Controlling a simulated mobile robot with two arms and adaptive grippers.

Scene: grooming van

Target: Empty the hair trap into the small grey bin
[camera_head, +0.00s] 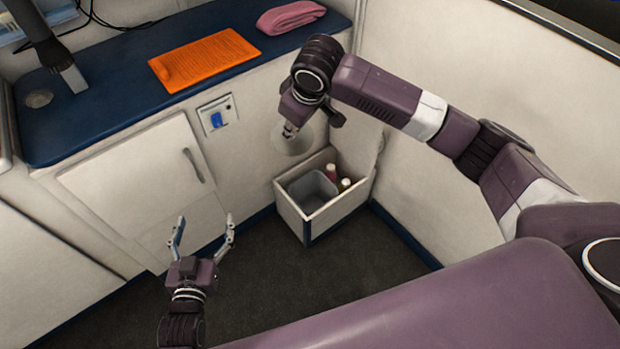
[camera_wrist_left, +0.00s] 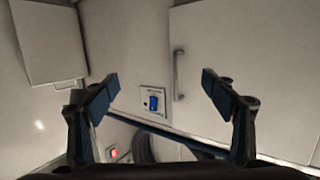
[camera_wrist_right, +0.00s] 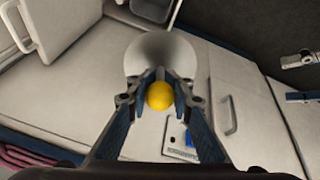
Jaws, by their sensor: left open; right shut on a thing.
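The hair trap (camera_head: 296,143) looks like a pale, round, cone-like piece; it also shows in the right wrist view (camera_wrist_right: 162,52) with a yellow knob (camera_wrist_right: 159,96). My right gripper (camera_head: 289,130) is shut on it at the knob, and its fingertips (camera_wrist_right: 159,84) flank the knob. The trap hangs in the air above and slightly left of the small grey bin (camera_head: 311,188) in the head view. The bin stands inside an open, tilted-out white compartment; its bottom is not clear. My left gripper (camera_head: 205,226) is open and empty in front of the white cabinet; its spread fingers (camera_wrist_left: 162,88) show in the left wrist view.
Two small bottles (camera_head: 332,173) stand beside the bin in the open compartment (camera_head: 323,217). A blue counter (camera_head: 110,110) carries an orange sheet (camera_head: 204,59) and a folded pink towel (camera_head: 290,17). A cabinet door with a handle (camera_head: 193,165) is shut. Dark floor is free in front.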

